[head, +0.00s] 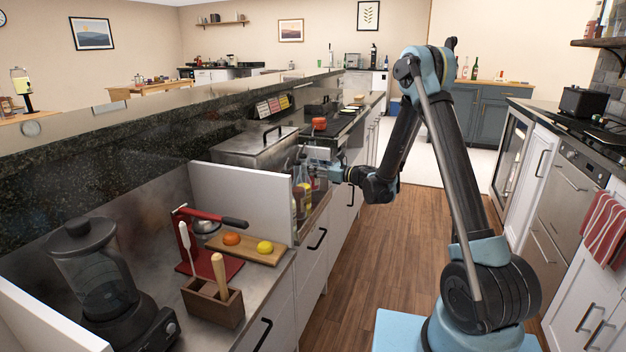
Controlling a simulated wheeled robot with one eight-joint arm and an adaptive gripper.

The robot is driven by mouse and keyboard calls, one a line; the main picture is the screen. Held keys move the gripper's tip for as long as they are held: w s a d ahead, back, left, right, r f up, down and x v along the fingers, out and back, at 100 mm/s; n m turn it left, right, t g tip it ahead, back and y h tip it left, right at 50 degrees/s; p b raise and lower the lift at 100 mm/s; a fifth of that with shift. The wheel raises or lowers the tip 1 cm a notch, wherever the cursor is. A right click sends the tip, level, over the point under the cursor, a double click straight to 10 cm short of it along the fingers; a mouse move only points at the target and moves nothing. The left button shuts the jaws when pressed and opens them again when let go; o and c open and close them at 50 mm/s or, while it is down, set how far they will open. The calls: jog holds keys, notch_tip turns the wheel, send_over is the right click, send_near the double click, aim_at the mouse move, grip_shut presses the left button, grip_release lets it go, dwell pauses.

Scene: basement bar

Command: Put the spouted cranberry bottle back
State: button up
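Several bottles stand close together in a recessed well at the counter's front edge, beyond the white divider. A yellowish bottle (300,203) is at the near end, and reddish ones show behind it. Which is the spouted cranberry bottle, I cannot tell at this size. My gripper (309,158) is at the upper part of these bottles, reaching in from the right over the counter edge. Its fingers are small and overlap the bottle tops, so whether it is open or shut on a bottle neck does not show.
The white divider (240,205) stands just left of the bottles. Nearer are a blender (100,280), a red citrus press (205,265), a wooden board (262,256) with fruit and a wooden tool caddy (215,305). A steel lidded bin (250,150) lies beyond. The floor aisle is clear.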

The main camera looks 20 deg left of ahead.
jog(key=shift+f, duration=1.95)
jog(key=shift+f, duration=0.1)
jog(key=o, duration=1.5)
